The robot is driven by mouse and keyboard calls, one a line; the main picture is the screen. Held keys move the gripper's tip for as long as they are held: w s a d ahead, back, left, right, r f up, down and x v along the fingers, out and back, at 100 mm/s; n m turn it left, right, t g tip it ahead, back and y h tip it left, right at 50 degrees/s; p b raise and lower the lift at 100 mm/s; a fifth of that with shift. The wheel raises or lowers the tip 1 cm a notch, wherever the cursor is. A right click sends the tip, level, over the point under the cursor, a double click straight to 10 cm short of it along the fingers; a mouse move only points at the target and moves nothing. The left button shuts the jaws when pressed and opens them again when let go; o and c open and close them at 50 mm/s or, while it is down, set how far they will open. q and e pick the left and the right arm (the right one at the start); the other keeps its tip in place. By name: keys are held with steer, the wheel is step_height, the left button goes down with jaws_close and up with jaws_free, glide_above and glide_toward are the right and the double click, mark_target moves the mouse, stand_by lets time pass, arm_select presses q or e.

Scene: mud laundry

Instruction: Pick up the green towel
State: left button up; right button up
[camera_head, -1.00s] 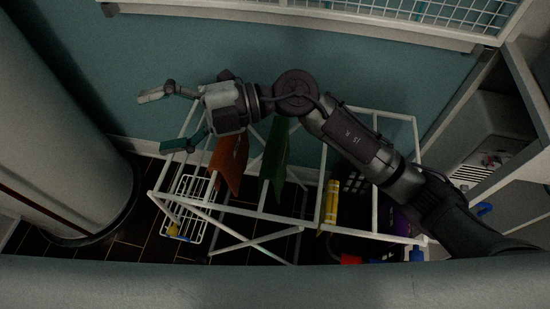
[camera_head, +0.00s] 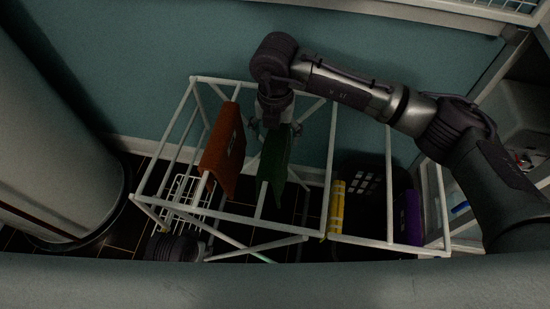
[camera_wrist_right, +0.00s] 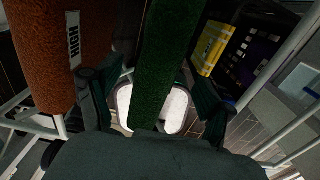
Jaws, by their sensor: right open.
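The green towel (camera_head: 274,158) hangs over a bar of the white drying rack (camera_head: 290,220). In the right wrist view the green towel (camera_wrist_right: 160,65) runs down the middle, between the two dark fingers. My right gripper (camera_head: 272,128) reaches down at the towel's upper part, partly hidden by its own wrist. The right gripper (camera_wrist_right: 150,105) is open, with one finger on each side of the towel and gaps visible.
An orange-brown towel (camera_head: 224,150) hangs just left of the green one; the wrist view shows its label reading HIGH (camera_wrist_right: 74,40). A yellow towel (camera_head: 337,207), a dark basket (camera_head: 365,185) and a purple item (camera_head: 412,215) are to the right. The teal wall stands close behind.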

steer(key=f, duration=0.6)
steer(key=shift+s+a+f+b, duration=0.1)
steer(key=shift+s+f+b, duration=0.15)
steer(key=shift+b, duration=0.15)
arm_select(q)
step_height(320, 180, up, 3)
steer(key=shift+r, duration=0.15)
arm_select(e)
steer(key=shift+c, duration=0.2)
steer(key=c, duration=1.4)
